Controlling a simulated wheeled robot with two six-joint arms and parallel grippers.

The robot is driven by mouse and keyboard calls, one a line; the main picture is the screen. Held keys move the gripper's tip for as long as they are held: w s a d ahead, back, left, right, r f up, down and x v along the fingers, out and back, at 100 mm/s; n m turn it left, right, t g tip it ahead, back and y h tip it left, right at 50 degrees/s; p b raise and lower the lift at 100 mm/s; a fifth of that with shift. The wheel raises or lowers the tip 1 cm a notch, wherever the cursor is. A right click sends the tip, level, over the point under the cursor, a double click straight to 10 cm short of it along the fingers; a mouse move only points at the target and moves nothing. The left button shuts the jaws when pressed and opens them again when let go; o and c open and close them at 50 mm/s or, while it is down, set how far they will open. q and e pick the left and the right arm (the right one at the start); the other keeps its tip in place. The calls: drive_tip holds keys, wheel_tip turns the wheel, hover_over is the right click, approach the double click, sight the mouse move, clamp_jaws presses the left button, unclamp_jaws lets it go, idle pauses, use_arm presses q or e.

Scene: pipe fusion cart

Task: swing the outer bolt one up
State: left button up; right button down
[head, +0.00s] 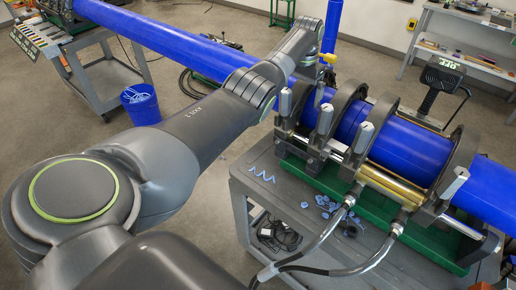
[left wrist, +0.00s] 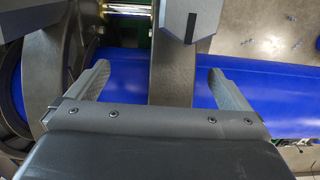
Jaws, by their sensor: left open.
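The pipe fusion machine has several clamp bolts with pale grey block-like heads. The bolt at the far left end (head: 285,102) and the one at the near right end (head: 453,183) are the outer ones; I cannot tell which is called one. Both look raised. My left gripper (left wrist: 157,72) is open and empty above the blue pipe (left wrist: 250,88). In the left wrist view, a dark clamp arm (left wrist: 172,75) lies between its fingers, with a grey bolt head (left wrist: 190,18) just beyond the tips. In the head view my left arm partly hides that gripper. My right gripper is out of view.
The machine's green base (head: 320,180) sits on a grey cart (head: 250,185). Hydraulic hoses (head: 325,235) run from its front. A blue bucket (head: 140,103) stands on the floor at left. Small blue scraps (head: 328,204) lie on the cart top.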

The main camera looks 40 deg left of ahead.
use_arm(q)
drive_tip(key=shift+a, duration=0.15)
drive_tip(key=shift+s+a+r, duration=0.2)
drive_tip(key=shift+s, duration=0.05)
drive_tip(key=r+p, duration=0.3)
drive_tip(key=shift+s+a, duration=0.2)
drive_tip(key=shift+a, duration=0.05)
drive_tip(key=shift+d+r+p, duration=0.1)
drive_tip(key=shift+r+p, duration=0.3)
drive_tip(key=shift+p, duration=0.15)
wheel_tip(320, 180, up, 3)
drive_tip(key=shift+f+p, duration=0.2)
drive_tip(key=shift+p, duration=1.05)
drive_tip(key=shift+s+r, duration=0.1)
drive_tip(key=shift+r, duration=1.2)
